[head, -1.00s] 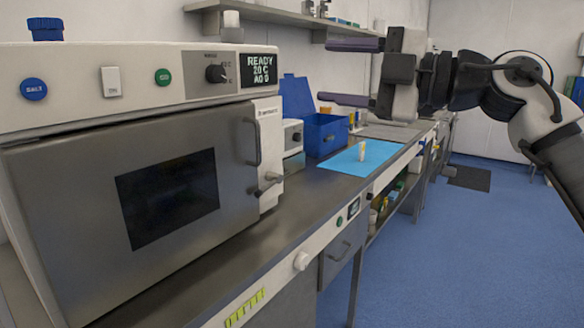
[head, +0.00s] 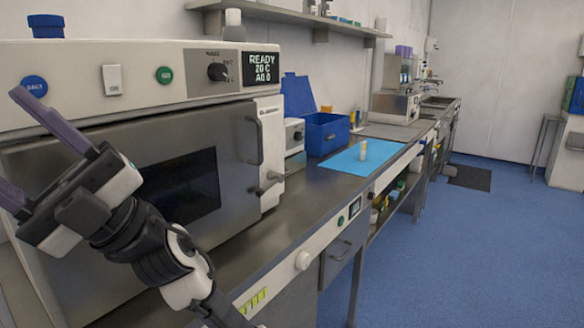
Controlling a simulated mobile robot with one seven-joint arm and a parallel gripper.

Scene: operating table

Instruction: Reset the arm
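My gripper (head: 32,153) is at the left of the head view, in front of the closed door of a large steel oven-like machine (head: 75,165). Its two purple fingers are spread wide apart with nothing between them. My arm (head: 165,255) rises from the bottom of the view and bends to the left, hiding part of the machine's door and window.
The machine's display (head: 263,68) reads READY. A small yellow-and-white vial (head: 363,150) stands on a blue mat (head: 340,164) on the steel counter (head: 270,226). An open blue box (head: 326,135) is behind the mat. Blue floor (head: 470,250) at the right is clear.

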